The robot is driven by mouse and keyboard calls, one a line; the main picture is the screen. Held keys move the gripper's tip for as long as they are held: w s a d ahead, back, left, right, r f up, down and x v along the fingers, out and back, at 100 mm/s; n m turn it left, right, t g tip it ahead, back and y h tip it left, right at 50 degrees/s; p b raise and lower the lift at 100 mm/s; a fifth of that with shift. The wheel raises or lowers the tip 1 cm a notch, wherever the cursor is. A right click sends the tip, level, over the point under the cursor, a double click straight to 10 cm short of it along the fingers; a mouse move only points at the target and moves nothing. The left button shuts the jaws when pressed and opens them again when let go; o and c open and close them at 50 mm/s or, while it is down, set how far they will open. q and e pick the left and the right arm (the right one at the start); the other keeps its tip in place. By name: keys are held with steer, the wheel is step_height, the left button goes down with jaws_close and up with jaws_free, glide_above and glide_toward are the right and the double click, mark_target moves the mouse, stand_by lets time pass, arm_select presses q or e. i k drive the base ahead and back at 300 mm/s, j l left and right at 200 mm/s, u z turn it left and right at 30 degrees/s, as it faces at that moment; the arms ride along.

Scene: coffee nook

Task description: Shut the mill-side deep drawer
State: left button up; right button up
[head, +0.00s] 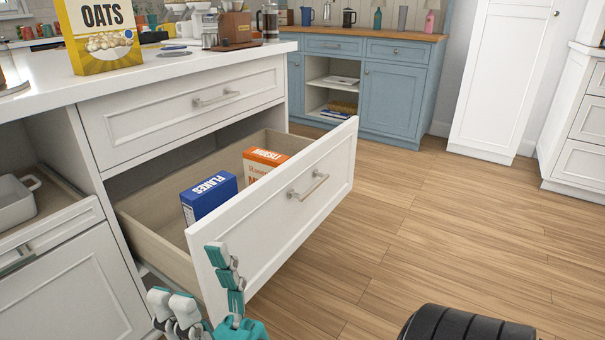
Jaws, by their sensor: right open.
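A deep white drawer (275,225) stands pulled well out of the white counter unit, below a shut shallow drawer (190,110). Its front has a metal bar handle (308,186). Inside lie a blue box marked FLAKES (209,197) and an orange and white box (262,162). My right gripper (189,274), with teal and white fingers, is open and empty at the near left end of the drawer front. One finger overlaps the front's edge in the picture; I cannot tell whether it touches. My left gripper is not in view.
On the white countertop (165,66) stand a yellow OATS box (98,35) and coffee things. At left, a pulled-out compartment holds a white dish (16,199). A blue cabinet (395,98) stands at the back. The wooden floor (420,225) before the drawer is clear.

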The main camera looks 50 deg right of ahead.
mark_target(263, 226)
steer(key=z, duration=1.6)
steer(key=i+l+u, duration=0.15)
steer(key=l+u, duration=0.25)
steer(key=i+l+u, duration=0.1)
steer(key=l+u, duration=0.25)
steer(key=i+l+u, duration=0.1)
steer(key=l+u, duration=0.3)
